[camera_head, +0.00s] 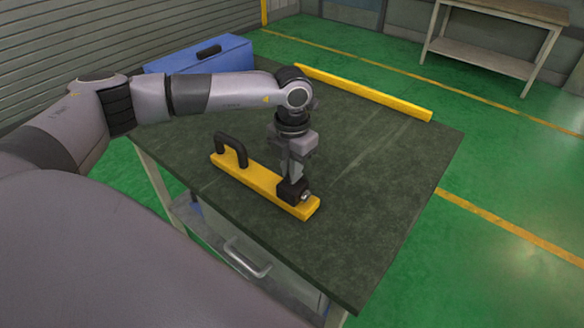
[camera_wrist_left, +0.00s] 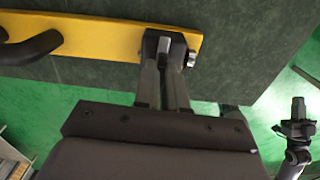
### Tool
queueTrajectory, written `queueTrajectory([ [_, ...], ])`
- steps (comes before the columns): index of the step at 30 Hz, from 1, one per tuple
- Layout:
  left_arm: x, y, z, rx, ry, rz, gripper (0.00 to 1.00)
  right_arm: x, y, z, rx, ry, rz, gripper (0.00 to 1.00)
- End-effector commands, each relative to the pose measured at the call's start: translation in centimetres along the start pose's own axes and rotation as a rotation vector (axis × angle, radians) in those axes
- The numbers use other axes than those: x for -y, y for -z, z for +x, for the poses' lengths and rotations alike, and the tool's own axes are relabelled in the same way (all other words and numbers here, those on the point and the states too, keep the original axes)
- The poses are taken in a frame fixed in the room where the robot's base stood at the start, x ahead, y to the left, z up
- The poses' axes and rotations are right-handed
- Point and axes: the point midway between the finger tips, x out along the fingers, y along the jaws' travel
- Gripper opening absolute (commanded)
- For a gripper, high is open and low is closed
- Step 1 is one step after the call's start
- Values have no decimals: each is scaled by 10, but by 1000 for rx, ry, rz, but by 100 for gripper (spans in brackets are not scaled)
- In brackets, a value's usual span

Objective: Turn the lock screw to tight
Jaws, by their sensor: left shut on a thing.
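A yellow bar (camera_head: 248,178) lies on the dark green tabletop with a black handle (camera_head: 231,147) at its left end. A black block (camera_head: 288,191) sits at its right end, and a silver round screw head (camera_head: 306,196) shows on the block's right side. The wrist view also shows the screw head (camera_wrist_left: 191,58). My left gripper (camera_head: 291,176) points down at the block, shut on a small grey upright piece (camera_wrist_left: 163,50) there. The fingers partly hide the contact. A grey arm end at the wrist view's right edge looks like my right gripper (camera_wrist_left: 297,108); its jaws are unclear.
A blue box (camera_head: 205,56) stands at the table's far left corner. A long yellow bar (camera_head: 365,92) lies along the back edge. The tabletop (camera_head: 385,165) right of the block is clear. A drawer handle (camera_head: 247,258) shows below the front edge.

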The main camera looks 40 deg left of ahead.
Motion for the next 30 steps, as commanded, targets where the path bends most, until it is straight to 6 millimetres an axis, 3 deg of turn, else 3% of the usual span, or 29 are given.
queueTrajectory([
  [8, 0, 0, 2, 2, 1, 178, 0, 0, -10, 7, 0, 0, 0, 0],
  [30, 0, 0, 2, 3, 0, 879, 0, 0, -39, 29, 0, 0, 0, 0],
])
